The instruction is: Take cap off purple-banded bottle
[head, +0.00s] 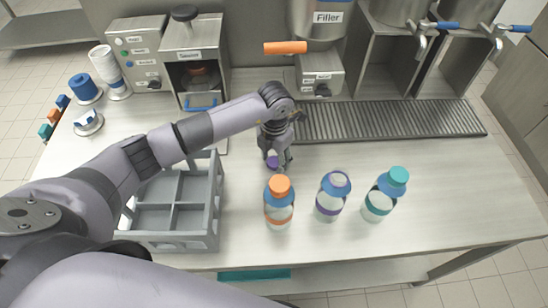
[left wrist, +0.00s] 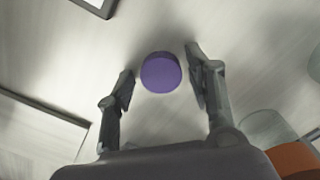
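The purple-banded bottle (head: 330,205) stands upright on the table, in the middle of a row of three. Its blue collar shows a pale top with no purple cap on it. A round purple cap (head: 272,162) is to the left of and behind this bottle, at my left gripper (head: 279,163). In the left wrist view, the purple cap (left wrist: 160,72) appears to lie on the table between the tips of my left gripper (left wrist: 160,85). The fingers are spread, with a gap on each side of the cap. My right gripper is not in view.
The orange-capped bottle (head: 279,216) and teal-capped bottle (head: 380,204) flank the purple-banded one. A grey divided crate (head: 213,222) stands at left. A filler (head: 318,55) and a drain grate (head: 395,120) are behind. The table's right side is clear.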

